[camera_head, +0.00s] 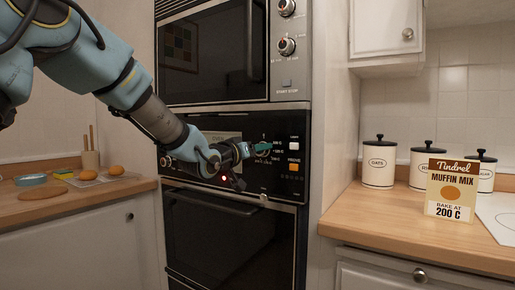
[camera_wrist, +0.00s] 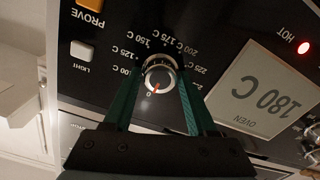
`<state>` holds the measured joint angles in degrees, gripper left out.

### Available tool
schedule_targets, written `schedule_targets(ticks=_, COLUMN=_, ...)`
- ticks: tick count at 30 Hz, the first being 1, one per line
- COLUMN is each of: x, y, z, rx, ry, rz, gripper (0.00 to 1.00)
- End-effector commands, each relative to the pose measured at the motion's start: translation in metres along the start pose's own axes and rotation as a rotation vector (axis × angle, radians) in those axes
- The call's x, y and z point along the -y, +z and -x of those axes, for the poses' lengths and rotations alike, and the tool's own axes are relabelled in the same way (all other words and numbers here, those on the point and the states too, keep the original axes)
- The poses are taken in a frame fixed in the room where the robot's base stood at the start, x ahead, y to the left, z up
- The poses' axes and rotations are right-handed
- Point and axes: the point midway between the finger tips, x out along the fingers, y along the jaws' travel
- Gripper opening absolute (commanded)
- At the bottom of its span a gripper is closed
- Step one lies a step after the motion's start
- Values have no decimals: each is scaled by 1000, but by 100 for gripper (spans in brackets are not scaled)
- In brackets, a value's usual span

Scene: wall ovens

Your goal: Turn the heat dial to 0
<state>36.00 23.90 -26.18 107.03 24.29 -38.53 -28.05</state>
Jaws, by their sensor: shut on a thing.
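The heat dial (camera_wrist: 160,78) is a round silver knob on the black oven panel, seen upside down in the wrist view. Its red mark points toward the printed 0, at the picture's bottom side of the dial. Printed temperatures from 100 C to 225 C ring its other side. My gripper (camera_wrist: 161,76) has its two green fingers on opposite sides of the dial, shut on it. In the head view my gripper (camera_head: 262,147) reaches the panel from the left, and the fingers hide most of the dial.
The oven display (camera_wrist: 262,95) reads 180 C, and the red HOT light (camera_wrist: 303,48) is lit. A white light button (camera_wrist: 82,50) and an orange prove button (camera_wrist: 88,18) sit near the dial. A muffin mix box (camera_head: 451,190) reads "Bake at 200 C".

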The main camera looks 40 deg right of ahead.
Motion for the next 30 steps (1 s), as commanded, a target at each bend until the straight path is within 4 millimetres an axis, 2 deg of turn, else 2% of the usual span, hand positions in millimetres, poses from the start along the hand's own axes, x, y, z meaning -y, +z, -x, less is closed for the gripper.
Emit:
schedule_targets(ticks=17, x=0, y=1, z=0, rx=1, ry=-1, rz=30, gripper=2)
schedule_targets(ticks=18, x=0, y=1, z=0, rx=1, ry=-1, rz=30, gripper=62)
schedule_targets(ticks=25, x=0, y=0, z=0, rx=1, ry=0, rz=29, gripper=87)
schedule_targets(ticks=30, x=0, y=0, z=0, rx=0, ry=0, rz=28, gripper=87)
